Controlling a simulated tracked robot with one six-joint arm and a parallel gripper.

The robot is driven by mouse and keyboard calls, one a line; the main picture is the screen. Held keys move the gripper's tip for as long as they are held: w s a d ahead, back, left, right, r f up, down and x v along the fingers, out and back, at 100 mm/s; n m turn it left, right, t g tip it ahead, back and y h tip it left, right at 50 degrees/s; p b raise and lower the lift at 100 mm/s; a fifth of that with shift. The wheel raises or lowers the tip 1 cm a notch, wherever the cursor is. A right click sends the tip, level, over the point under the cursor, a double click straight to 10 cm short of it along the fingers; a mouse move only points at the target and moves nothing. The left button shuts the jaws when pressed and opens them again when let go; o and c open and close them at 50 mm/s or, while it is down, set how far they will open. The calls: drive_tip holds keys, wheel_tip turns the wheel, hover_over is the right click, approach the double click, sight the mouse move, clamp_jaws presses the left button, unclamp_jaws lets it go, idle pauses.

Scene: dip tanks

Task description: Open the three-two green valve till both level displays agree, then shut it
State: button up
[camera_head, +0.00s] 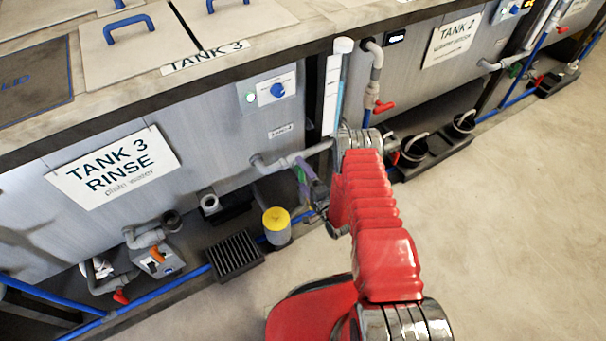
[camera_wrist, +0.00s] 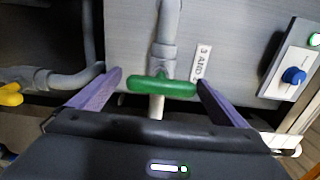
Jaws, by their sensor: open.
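The green valve handle (camera_wrist: 162,87) lies crosswise on a grey pipe in the wrist view, beside a small label (camera_wrist: 203,62) whose readable part says "3 AND". My gripper (camera_wrist: 159,77) is open, with one purple finger on each side of the handle. Gaps seem to remain at both handle ends; I cannot tell whether either finger touches. In the head view my gripper (camera_head: 311,190) is at the pipe right of Tank 3, and the handle is mostly hidden there. A small dark display (camera_head: 395,37) with white digits, too small to read, is on Tank 2. No second digital display is clear.
A vertical gauge tube (camera_head: 333,90) stands close behind my arm. A blue knob panel (camera_head: 272,91) is on Tank 3. A yellow-topped cylinder (camera_head: 276,224) and a black grate (camera_head: 235,254) are low by my gripper. Red-handled valves sit left and right. Floor at right is clear.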

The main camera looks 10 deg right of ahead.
drive_tip(key=v, duration=1.4)
drive_tip(key=shift+w, duration=0.1)
idle(0.3)
